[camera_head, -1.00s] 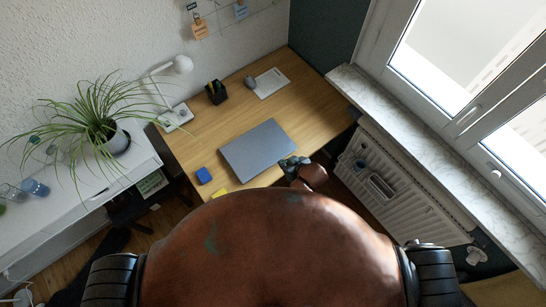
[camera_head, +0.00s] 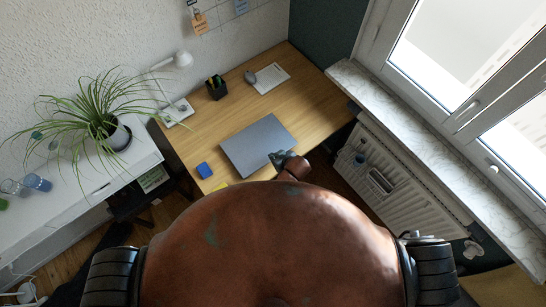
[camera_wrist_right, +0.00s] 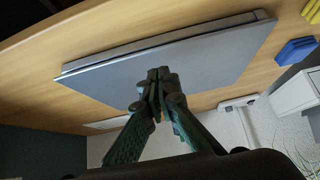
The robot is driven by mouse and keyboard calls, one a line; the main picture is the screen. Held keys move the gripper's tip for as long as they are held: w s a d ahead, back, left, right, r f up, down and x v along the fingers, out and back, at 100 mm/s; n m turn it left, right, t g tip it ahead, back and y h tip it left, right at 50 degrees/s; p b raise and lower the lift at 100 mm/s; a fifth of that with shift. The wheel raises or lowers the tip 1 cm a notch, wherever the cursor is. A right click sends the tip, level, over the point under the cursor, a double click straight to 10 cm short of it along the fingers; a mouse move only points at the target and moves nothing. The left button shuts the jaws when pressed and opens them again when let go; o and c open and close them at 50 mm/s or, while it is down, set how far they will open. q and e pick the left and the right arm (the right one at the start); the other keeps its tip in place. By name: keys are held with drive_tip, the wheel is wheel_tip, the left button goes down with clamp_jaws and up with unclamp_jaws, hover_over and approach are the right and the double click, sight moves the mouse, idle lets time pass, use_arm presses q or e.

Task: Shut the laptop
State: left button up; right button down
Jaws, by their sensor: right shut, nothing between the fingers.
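The grey laptop (camera_head: 256,143) lies on the wooden desk, its lid down flat or almost flat over its base. In the right wrist view the laptop (camera_wrist_right: 215,62) shows as a slab with a thin dark line along one long edge; I cannot tell if a small gap remains there. My right gripper (camera_head: 277,157) is at the laptop's right front corner area, over the lid. In the right wrist view its fingertips (camera_wrist_right: 158,76) are together and empty, at or just above the lid; contact is unclear. My left gripper is not in view.
A blue block (camera_head: 204,170) and a yellow one (camera_head: 220,186) lie left of the laptop. A black pen holder (camera_head: 216,88), a mouse (camera_head: 250,77), a white sheet (camera_head: 271,78) and a lamp (camera_head: 182,59) stand farther back. Desk between is clear.

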drive_tip(key=shift+f, duration=0.35)
drive_tip(key=f, duration=0.1)
drive_tip(key=f+b, duration=0.1)
drive_tip(key=f, duration=0.1)
drive_tip(key=shift+s+d+f, duration=0.15)
drive_tip(key=shift+s+d, duration=0.05)
drive_tip(key=shift+s, duration=0.1)
